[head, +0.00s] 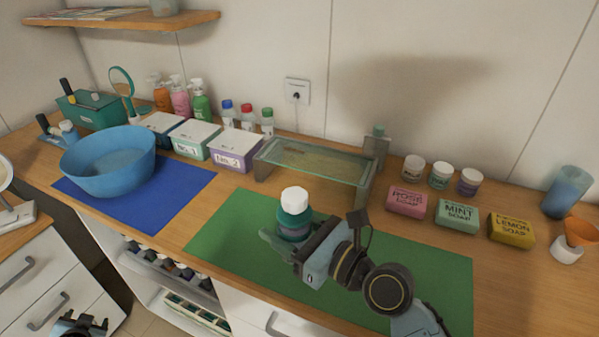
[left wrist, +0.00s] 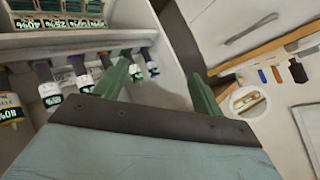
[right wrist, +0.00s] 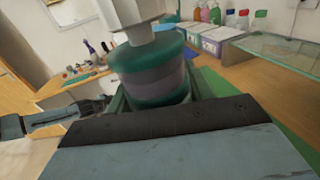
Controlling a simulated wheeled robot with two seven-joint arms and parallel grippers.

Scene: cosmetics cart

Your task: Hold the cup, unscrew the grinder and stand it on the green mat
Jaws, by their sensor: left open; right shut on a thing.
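The teal cup (head: 294,229) with a grey band has a white piece (head: 294,196) on top, which looks like the grinder. Both also show large in the right wrist view, the teal cup (right wrist: 152,58) and the white grinder piece (right wrist: 128,14). My right gripper (head: 288,243) is shut around the cup's lower part, over the green mat (head: 420,268). Its fingers hide the cup's base, so I cannot tell whether it touches the mat. My left gripper (left wrist: 160,88) is open and empty, low in front of the cart's shelves, away from the cup.
A blue bowl (head: 105,168) stands on the blue mat (head: 190,187). A glass-topped stand (head: 315,162) is behind the green mat. Soap bars (head: 457,215) and small jars (head: 440,176) are to the right. Open shelves with bottles (left wrist: 75,80) are below the counter.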

